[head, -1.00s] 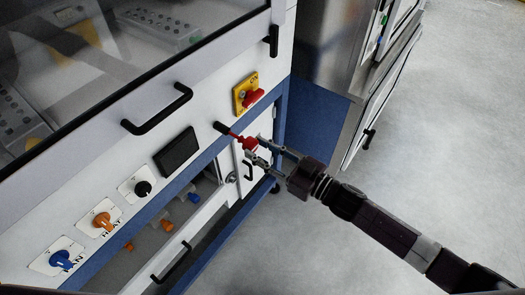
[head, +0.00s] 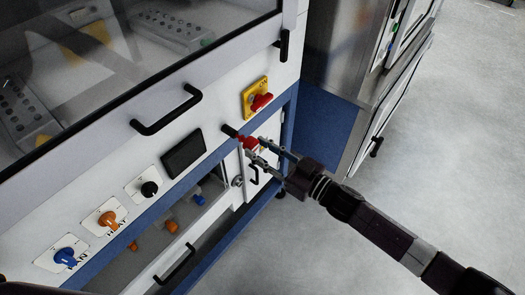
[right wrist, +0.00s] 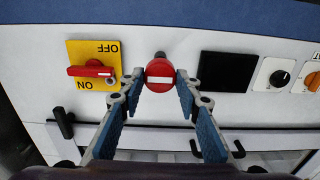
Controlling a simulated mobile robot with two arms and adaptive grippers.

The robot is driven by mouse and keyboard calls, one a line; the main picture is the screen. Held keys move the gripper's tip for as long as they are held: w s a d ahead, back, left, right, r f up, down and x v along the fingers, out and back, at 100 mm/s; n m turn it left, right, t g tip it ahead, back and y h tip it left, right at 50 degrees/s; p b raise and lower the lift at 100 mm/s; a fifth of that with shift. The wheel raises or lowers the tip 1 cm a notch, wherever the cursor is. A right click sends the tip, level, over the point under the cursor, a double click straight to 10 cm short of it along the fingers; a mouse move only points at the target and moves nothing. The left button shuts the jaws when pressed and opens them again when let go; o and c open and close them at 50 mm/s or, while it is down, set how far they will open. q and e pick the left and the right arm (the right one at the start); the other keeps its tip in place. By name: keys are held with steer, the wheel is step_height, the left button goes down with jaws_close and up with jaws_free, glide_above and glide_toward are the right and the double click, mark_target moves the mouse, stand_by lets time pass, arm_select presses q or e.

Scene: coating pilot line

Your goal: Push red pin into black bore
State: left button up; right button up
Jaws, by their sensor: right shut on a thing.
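The red pin (head: 250,143) is held between the fingertips of my right gripper (head: 258,151), at the front panel of the white machine. Its thin end points at the black bore (head: 229,130), a dark round piece standing out from the panel, and meets it in the head view. How deep the tip sits cannot be told. In the right wrist view, the pin's round red head (right wrist: 159,75) with a white bar sits between the two fingers (right wrist: 159,84). It hides most of the bore (right wrist: 160,55) behind it. My left gripper is not in view.
A red switch on a yellow plate (head: 256,98) is close to the right of the bore. A black display (head: 183,154), knobs (head: 108,219) and a black handle (head: 166,110) are on the left. A steel cabinet (head: 349,75) stands to the right, beside open floor.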

steer(key=shift+x, duration=0.9)
steer(key=o, duration=1.3)
steer(key=shift+o, duration=0.2)
steer(key=v, duration=1.2)
